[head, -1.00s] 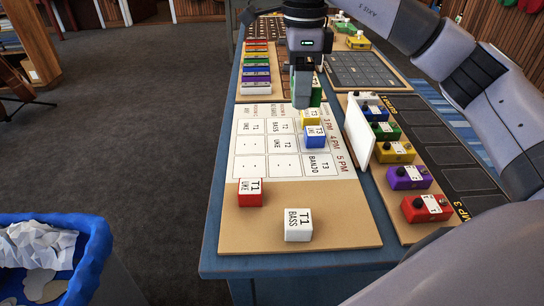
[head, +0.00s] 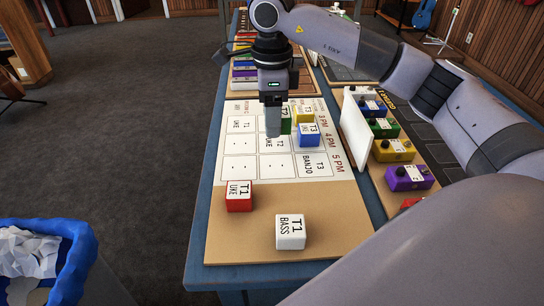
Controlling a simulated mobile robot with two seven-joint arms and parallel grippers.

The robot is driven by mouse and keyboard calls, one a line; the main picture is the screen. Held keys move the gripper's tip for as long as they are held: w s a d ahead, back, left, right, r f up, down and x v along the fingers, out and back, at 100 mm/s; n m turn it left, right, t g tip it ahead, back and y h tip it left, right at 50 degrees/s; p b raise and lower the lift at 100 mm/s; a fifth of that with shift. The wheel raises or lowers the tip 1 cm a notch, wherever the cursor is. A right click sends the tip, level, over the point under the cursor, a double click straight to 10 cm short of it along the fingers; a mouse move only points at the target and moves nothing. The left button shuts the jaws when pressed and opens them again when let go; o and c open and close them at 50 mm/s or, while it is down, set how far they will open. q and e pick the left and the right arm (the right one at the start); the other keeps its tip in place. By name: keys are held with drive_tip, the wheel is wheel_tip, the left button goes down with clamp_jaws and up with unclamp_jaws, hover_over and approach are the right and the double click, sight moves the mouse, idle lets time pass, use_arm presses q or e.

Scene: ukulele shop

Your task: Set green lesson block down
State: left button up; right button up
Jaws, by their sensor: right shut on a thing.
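My right gripper (head: 276,125) is shut on the green lesson block (head: 287,122), low over the white schedule board (head: 238,170). A gripper finger hides much of the green block, and I cannot tell whether its underside touches the board. A yellow block (head: 303,114) and a blue block (head: 309,134) sit on the board just to its right. A red block (head: 239,197) and a white block (head: 290,232) stand on the tan area at the board's near end. My left gripper is not in view.
A white upright panel (head: 355,128) stands right of the board, beside several coloured pedals such as a yellow one (head: 393,150) and a purple one (head: 409,177). A blue bin (head: 75,265) with crumpled paper stands at lower left. The board's left and near cells are clear.

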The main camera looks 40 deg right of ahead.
sight(272, 166)
wheel_tip(272, 166, down, 10)
drive_tip(key=shift+f, duration=0.25)
idle(0.3)
drive_tip(key=shift+f+b, duration=0.15)
drive_tip(key=shift+b, duration=0.15)
drive_tip(key=o, duration=1.1)
drive_tip(key=shift+c, duration=0.2)
drive_tip(key=shift+r, duration=0.35)
wheel_tip(272, 166, up, 12)
drive_tip(key=shift+f+p, duration=0.1)
drive_tip(key=shift+p, duration=0.2)
